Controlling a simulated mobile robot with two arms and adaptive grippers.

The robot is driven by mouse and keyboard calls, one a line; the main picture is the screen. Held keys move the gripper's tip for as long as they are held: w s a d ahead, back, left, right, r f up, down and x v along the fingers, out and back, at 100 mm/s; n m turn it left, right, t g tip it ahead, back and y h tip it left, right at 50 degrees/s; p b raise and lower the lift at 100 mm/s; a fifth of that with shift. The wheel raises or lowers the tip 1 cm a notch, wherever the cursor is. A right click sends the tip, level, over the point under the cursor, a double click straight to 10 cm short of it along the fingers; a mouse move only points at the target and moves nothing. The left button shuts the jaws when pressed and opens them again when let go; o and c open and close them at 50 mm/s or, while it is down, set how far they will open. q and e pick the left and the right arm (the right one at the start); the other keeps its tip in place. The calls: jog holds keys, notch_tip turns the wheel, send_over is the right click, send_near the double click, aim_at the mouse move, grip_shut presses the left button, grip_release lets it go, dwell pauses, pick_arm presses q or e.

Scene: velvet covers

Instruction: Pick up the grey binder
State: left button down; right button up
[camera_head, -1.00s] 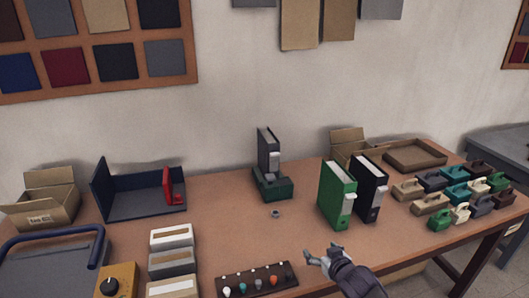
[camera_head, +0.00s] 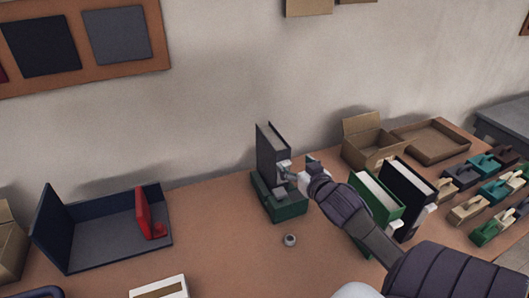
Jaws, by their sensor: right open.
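The grey binder (camera_head: 271,148) stands upright in a dark green stand (camera_head: 275,208) near the back of the table. A pale label shows on its right-hand side. My right gripper (camera_head: 295,168) is just to the right of the binder, at the height of its label, with its jaws open. One fingertip is at or very near the label; I cannot tell whether it touches. My right arm covers part of the green binder behind it. My left gripper is not in view.
A green binder (camera_head: 377,198) and a black binder (camera_head: 407,192) stand close under my right arm. A blue tray (camera_head: 103,238) with a red piece is at left. A cardboard box (camera_head: 367,148) stands behind the binders. A small ring (camera_head: 290,240) lies in front of the stand.

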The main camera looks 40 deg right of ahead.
aim_at(283, 153)
jog(key=x, duration=0.4)
jog(key=shift+r+p, duration=0.35)
jog(key=x, duration=0.4)
jog(key=shift+f, duration=0.1)
jog(key=shift+w+f, duration=0.1)
jog(key=shift+w, duration=0.05)
jog(key=shift+w+d+p, duration=0.35)
jog(key=shift+w+p, duration=0.3)
jog(key=shift+w, duration=0.1)
jog(key=x, duration=0.3)
jog(key=shift+w+f+p, duration=0.1)
jog(key=shift+p, duration=0.2)
jog(key=shift+w+f, duration=0.1)
jog(key=shift+w, duration=0.05)
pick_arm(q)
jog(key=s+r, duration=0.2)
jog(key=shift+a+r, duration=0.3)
